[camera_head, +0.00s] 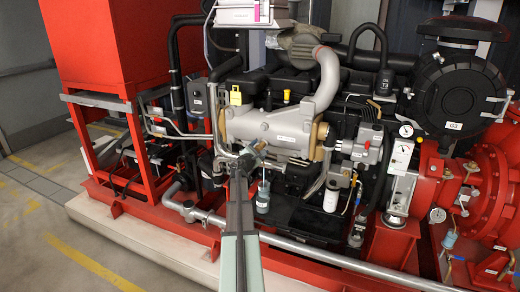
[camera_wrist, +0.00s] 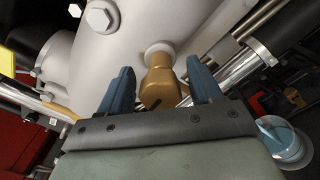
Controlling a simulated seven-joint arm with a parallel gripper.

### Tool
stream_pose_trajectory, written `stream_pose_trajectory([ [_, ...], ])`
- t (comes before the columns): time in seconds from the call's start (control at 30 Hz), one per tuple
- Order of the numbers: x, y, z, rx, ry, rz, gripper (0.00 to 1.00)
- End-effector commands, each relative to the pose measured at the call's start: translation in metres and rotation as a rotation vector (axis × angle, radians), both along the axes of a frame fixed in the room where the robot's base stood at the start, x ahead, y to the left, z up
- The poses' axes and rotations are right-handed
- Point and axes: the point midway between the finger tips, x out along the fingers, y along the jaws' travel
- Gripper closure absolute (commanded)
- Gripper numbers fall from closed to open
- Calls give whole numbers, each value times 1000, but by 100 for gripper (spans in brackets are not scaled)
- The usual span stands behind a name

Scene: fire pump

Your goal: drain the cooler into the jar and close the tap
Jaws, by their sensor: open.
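The cooler (camera_head: 270,128) is a silver-grey horizontal cylinder with tan ends on the engine's near side. Its grey underside (camera_wrist: 125,40) fills the upper wrist view. The brass tap (camera_wrist: 158,88) sticks out of it through a pale collar. My gripper (camera_wrist: 160,68) is open, with one blue finger on each side of the tap; I cannot tell whether either touches it.
A pale pipe (camera_head: 300,246) runs low along the red base frame. A white filter (camera_head: 331,199) and hoses crowd the right side. Open floor (camera_head: 60,245) lies at the left.

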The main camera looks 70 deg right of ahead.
Motion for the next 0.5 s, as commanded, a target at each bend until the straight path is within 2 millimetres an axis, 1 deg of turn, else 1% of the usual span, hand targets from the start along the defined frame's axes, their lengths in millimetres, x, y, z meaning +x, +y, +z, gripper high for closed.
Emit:
stream_pose_trajectory([
  [0.03, 1, -5, 0, 0, 0, 0, 36],
  [0.17, 1, -10, 0, 0, 0, 1, 36],
  [0.47, 0, -11, 0, 0, 0, 1, 36],
  [0.5, 0, -11, 0, 0, 0, 1, 37],
])
